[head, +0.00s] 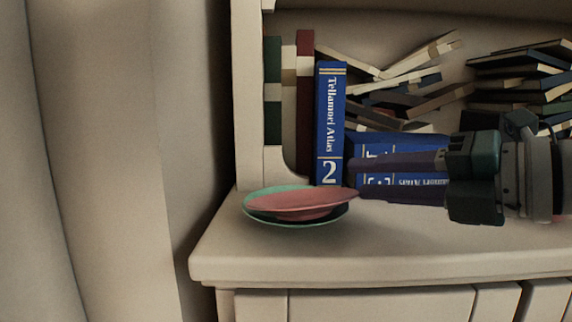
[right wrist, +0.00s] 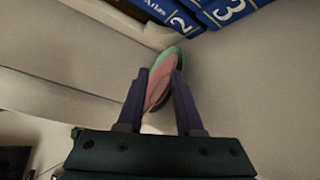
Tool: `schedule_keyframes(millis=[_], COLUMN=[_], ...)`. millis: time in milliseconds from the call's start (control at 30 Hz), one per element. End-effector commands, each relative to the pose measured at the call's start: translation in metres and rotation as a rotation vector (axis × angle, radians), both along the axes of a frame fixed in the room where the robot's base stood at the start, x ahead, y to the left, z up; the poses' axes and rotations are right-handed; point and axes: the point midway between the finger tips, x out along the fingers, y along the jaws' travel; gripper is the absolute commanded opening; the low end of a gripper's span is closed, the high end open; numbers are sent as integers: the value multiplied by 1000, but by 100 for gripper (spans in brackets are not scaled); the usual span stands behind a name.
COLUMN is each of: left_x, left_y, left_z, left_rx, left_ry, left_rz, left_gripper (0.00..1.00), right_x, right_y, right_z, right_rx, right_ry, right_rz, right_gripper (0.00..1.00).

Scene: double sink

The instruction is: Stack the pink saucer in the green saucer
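The green saucer (head: 290,222) rests on the shelf top near its left front corner. The pink saucer (head: 295,203) lies in the green saucer, tilted a little, with its right rim raised past the green rim. In the right wrist view, the pink saucer (right wrist: 161,83) shows between the fingers, with the green saucer (right wrist: 160,62) behind it. My right gripper (head: 355,178) comes in from the right with its fingers spread apart at the pink saucer's right rim. Whether a finger touches that rim is unclear. My left gripper is not in view.
A blue book marked 2 (head: 330,125) stands upright just behind the saucers. The shelf top (head: 400,250) is clear in front.

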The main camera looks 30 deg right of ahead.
Motion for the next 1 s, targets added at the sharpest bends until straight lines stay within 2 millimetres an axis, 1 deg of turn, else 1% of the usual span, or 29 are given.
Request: schedule_keyframes(millis=[33,200,300,400,500,600,1000], left_x=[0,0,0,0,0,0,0], left_y=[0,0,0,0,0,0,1], left_z=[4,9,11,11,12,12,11], left_rx=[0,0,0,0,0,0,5], left_ry=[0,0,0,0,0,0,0], left_rz=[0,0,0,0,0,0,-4], left_gripper=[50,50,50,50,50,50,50], right_x=[-12,-49,-66,-78,-84,-86,-85], right_y=[-4,-14,-19,-22,-23,-24,-24], right_z=[3,10,13,16,18,18,18], right_rx=[-3,-2,-2,-1,-1,-2,-1], right_ry=[5,6,5,2,1,-1,-1], right_rz=[-2,-2,-1,0,1,1,1], right_gripper=[35,35,35,35,35,35,35])
